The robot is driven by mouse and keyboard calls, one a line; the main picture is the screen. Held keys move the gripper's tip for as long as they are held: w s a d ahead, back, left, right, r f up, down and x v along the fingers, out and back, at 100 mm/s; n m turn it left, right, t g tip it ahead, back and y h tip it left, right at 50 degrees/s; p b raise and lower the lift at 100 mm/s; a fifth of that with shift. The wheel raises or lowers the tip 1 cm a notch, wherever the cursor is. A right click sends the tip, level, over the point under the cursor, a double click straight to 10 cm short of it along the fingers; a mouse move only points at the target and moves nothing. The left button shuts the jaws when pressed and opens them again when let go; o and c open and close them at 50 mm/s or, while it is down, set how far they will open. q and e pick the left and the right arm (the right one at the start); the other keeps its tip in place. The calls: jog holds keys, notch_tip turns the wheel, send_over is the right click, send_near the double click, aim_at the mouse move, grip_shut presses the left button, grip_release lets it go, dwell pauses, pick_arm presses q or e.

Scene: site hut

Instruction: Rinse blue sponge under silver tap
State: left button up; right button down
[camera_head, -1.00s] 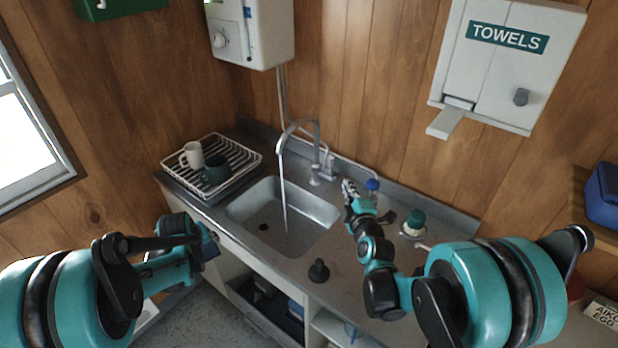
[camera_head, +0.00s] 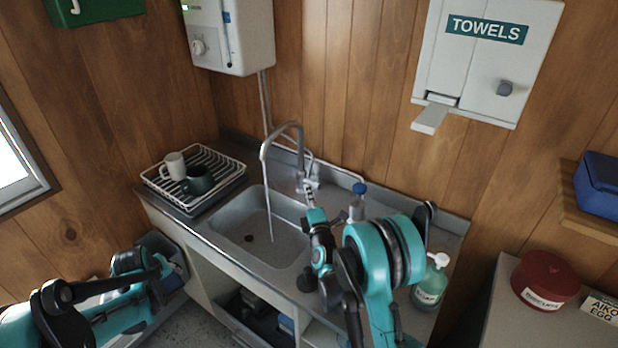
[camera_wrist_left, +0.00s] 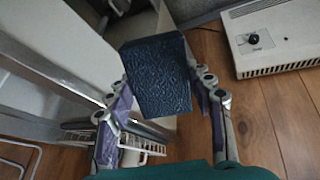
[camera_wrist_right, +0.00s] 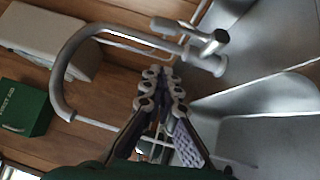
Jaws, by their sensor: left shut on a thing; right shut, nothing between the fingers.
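The silver tap (camera_head: 284,128) arches over the sink basin (camera_head: 222,222), and a thin stream of water (camera_head: 268,215) runs from it. The dark blue sponge (camera_wrist_left: 158,78) is between the fingers of my left gripper (camera_wrist_left: 162,95), which is shut on it. In the head view my left gripper is low at the left, in front of the counter, away from the water. My right gripper (camera_wrist_right: 162,82) is shut and empty, close to the tap's base and lever (camera_wrist_right: 205,45). I cannot tell whether it touches them.
A dish rack (camera_head: 215,165) with two mugs stands left of the sink. A blue-topped bottle (camera_head: 357,200) and a soap dispenser (camera_head: 430,283) stand at the right. A towel dispenser (camera_head: 480,75) hangs above. A white heater (camera_wrist_left: 275,40) is near the floor.

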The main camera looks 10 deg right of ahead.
aim_at(314, 168)
pick_arm(q)
jog(key=shift+f+b, duration=0.4)
jog(key=shift+f, duration=0.1)
jog(key=shift+f+b, duration=0.3)
pick_arm(e)
jog(key=w+d, duration=0.2)
jog(key=w, duration=0.4)
jog(key=shift+w+d+r, duration=0.4)
jog(key=shift+r, duration=0.05)
pick_arm(q)
jog(key=shift+f, duration=0.15)
jog(key=shift+w+d+f, duration=0.15)
jog(key=shift+w+d, duration=0.05)
pick_arm(e)
jog(key=shift+w+d+r, duration=0.25)
jog(key=shift+w+d, duration=0.3)
jog(key=shift+r, duration=0.15)
